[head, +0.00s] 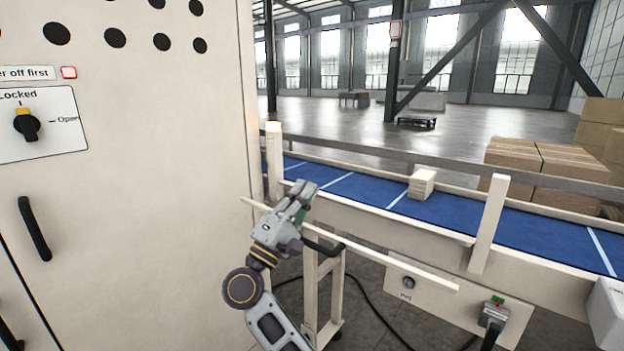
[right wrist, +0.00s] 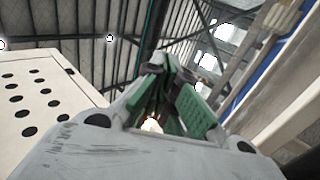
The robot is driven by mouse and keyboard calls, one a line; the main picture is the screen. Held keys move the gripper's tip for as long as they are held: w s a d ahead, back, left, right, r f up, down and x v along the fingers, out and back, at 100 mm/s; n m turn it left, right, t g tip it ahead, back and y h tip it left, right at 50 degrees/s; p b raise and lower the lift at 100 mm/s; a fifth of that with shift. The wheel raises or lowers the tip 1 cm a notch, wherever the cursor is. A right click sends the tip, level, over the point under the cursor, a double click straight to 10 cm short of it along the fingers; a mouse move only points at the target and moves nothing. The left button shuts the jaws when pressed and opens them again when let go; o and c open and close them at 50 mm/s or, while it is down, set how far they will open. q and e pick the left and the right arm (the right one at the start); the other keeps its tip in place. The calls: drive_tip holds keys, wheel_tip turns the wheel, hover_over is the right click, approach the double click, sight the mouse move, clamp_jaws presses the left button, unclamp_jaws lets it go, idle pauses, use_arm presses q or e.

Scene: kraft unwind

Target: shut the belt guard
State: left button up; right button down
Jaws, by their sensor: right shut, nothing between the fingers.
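A long cream bar (head: 400,268) with a black handle (head: 322,247) runs along the near side of the blue conveyor belt (head: 350,188). It looks like the belt guard, seen nearly edge-on; I cannot tell how far open it stands. My right gripper (head: 303,194) is at the bar's left part, its fingers pointing up above the bar and in front of the belt. It is shut and empty, and I cannot tell whether it touches the bar. The green finger pads (right wrist: 172,100) show close together in the right wrist view. My left gripper is not in view.
A cabinet (head: 150,200) with a yellow-and-black rotary switch (head: 27,124) fills the left. A cream block (head: 421,184) rests on the belt. A small panel (head: 455,300) with a knob and a dark connector hangs below. Brown boxes (head: 545,172) stand at the right.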

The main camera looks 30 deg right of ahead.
drive_tip(key=shift+v, duration=0.85)
